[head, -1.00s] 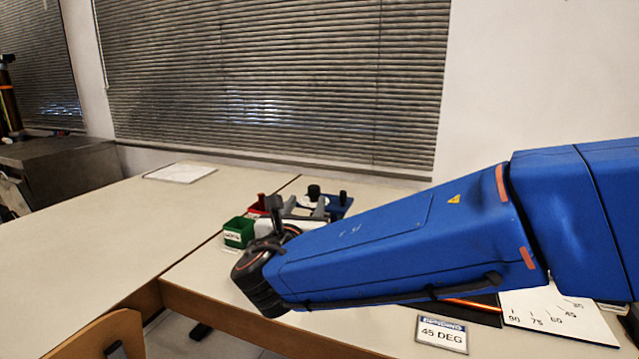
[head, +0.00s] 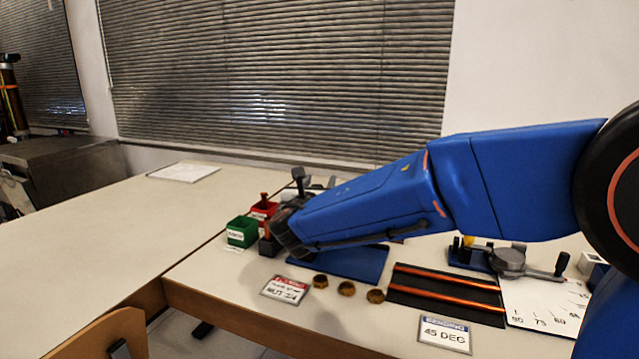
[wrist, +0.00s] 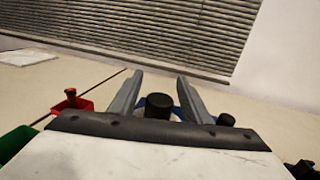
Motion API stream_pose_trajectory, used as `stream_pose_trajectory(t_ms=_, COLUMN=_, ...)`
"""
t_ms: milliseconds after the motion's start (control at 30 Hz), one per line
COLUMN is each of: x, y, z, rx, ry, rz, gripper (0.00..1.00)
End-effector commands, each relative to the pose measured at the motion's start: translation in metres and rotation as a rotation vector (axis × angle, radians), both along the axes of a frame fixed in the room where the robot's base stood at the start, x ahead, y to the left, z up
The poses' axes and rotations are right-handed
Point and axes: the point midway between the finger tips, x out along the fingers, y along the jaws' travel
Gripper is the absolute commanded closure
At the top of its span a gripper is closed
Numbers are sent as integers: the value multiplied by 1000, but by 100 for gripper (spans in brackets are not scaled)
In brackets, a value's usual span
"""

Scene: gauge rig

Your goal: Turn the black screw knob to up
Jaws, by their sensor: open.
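In the wrist view, my gripper (wrist: 159,76) is open, its two grey fingers pointing ahead. A wide black cylinder-shaped knob (wrist: 158,106) shows between the fingers, with bits of blue beside it. A smaller black knob (wrist: 226,120) stands just right of the right finger. I cannot tell for certain which one is the screw knob, or how it is turned. No contact with either knob is visible. In the head view, my gripper (head: 322,186) is at the back of the table, and my arm hides the knobs.
A green bin (head: 241,232) and a red bin (head: 264,209) stand left of my gripper. Several brass nuts (head: 346,288) lie near the front edge by a sign (head: 286,290). Copper rods (head: 450,291) and a bending tool (head: 510,263) are to the right. The left table is mostly clear.

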Motion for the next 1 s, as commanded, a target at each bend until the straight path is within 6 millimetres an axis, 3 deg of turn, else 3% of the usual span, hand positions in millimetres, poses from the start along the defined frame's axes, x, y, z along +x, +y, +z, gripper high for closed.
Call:
stream_pose_trajectory(t_ms=333, x=3, y=0, z=0, rx=0, ry=0, rz=0, gripper=59)
stream_pose_trajectory(t_ms=500, x=3, y=0, z=0, rx=0, ry=0, rz=0, gripper=98)
stream_pose_trajectory(t_ms=733, x=3, y=0, z=0, rx=0, ry=-1, rz=31, gripper=97)
stream_pose_trajectory(t_ms=1000, x=4, y=6, z=1, rx=-1, ry=-5, rz=187, gripper=97)
